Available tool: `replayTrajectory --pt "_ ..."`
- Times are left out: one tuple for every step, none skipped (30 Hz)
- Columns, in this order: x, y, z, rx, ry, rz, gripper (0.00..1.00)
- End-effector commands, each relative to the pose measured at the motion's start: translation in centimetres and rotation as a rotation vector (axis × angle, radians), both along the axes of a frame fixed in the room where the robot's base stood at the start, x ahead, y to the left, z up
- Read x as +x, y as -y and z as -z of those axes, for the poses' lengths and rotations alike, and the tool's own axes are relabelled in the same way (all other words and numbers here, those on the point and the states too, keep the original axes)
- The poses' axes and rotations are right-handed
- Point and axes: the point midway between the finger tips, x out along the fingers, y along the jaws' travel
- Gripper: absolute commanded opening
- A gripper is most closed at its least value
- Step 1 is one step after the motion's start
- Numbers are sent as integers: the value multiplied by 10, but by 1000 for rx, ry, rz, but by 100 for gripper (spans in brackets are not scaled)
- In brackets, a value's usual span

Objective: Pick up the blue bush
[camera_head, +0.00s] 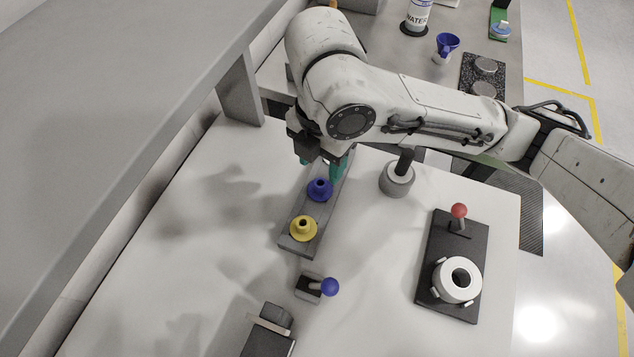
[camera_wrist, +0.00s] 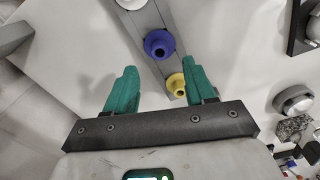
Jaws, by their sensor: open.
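The blue bush (camera_head: 320,189) is a flanged ring with a raised collar, standing on a grey bar-shaped holder (camera_head: 290,243). In the wrist view the blue bush (camera_wrist: 159,44) lies beyond and between my fingertips. A yellow bush (camera_head: 303,228) sits beside it on the same holder, and it also shows in the wrist view (camera_wrist: 175,84), near the right finger. My gripper (camera_head: 325,165) has green fingers and is at the far end of the holder, close to the blue bush. In the wrist view its fingers (camera_wrist: 150,82) are apart with nothing held between them.
A small block with a blue ball knob (camera_head: 330,287) stands in front of the holder. A grey cylinder with a black handle (camera_head: 397,178) stands to the right. A black plate (camera_head: 437,255) carries a red-knobbed lever and a white ring. The table's left part is clear.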

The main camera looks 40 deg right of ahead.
Motion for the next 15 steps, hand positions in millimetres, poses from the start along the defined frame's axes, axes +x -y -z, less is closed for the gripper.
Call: replayTrajectory --pt "0 0 7 2 -2 1 54" --pt "0 0 9 1 -1 1 54" --pt "0 0 12 0 -1 1 54" --pt "0 0 14 0 -1 0 54" --pt "0 0 15 -1 -1 0 54" --pt "0 0 16 -1 -1 1 54" --pt "0 0 18 -1 -1 1 54" --pt "0 0 21 -1 -2 0 54" --pt "0 0 26 0 -2 1 54" --pt "0 1 30 -2 -2 2 54" --pt "0 1 35 -1 -4 2 54" --pt "1 1 40 -2 -3 2 54" --pt "1 1 45 -2 -3 0 54" --pt "2 0 50 -2 -2 1 54" --pt "2 1 55 -2 -2 2 54"
